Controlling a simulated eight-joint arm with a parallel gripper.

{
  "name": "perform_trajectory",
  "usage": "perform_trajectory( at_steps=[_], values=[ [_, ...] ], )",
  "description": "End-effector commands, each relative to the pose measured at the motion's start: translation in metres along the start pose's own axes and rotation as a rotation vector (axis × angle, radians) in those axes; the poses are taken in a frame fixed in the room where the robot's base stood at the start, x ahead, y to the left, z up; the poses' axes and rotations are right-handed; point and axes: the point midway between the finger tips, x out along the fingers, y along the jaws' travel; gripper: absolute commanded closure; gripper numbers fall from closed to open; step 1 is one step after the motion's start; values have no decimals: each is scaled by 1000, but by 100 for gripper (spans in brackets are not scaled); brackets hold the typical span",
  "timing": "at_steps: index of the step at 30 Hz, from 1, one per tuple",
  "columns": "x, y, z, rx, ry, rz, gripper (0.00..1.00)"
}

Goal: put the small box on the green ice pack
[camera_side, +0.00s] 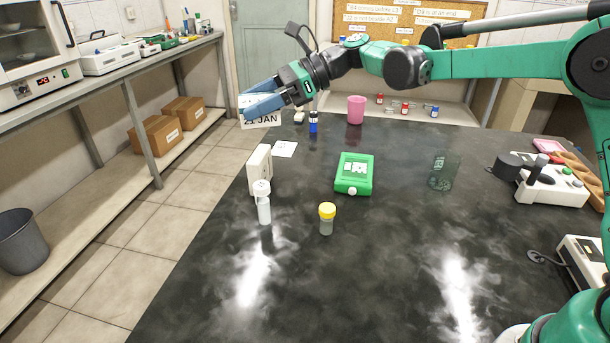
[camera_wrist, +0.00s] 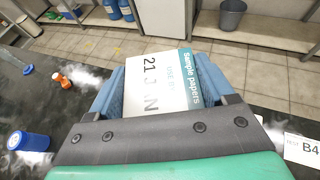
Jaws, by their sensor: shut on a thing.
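My gripper (camera_side: 262,101) has blue fingers and is shut on the small box (camera_side: 261,120), a white box marked "21 JAN". In the wrist view the box (camera_wrist: 158,90) sits between the fingers and also shows a teal band reading "Sample papers". It is held in the air over the left far edge of the bench. The green ice pack (camera_side: 366,168), with a pale label and a white cap, lies flat on the dark bench to the right of and nearer than my gripper. I do not see the ice pack in the wrist view.
A white upright block (camera_side: 259,165), a white bottle (camera_side: 264,208) and a yellow-capped jar (camera_side: 327,220) stand near the ice pack. A dark blue vial (camera_side: 313,123) and a pink cup (camera_side: 356,109) stand behind it. A clear glass (camera_side: 444,171) is to its right.

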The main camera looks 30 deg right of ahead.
Motion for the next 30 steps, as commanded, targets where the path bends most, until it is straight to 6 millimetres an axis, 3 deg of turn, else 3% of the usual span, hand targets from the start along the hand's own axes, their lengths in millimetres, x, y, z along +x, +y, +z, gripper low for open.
perform_trajectory(
  at_steps=[1, 3, 9, 15, 20, 30],
  values=[
    [-26, -20, -8, 25, 0, -60, 77],
    [-60, -42, -19, 54, 0, -131, 77],
    [-147, -81, -47, 125, -1, -301, 77],
    [-195, -93, -63, 161, -1, -388, 77],
    [-198, -96, -81, 168, -1, -405, 77],
    [-160, -95, -170, 167, -1, -404, 77]
  ],
)
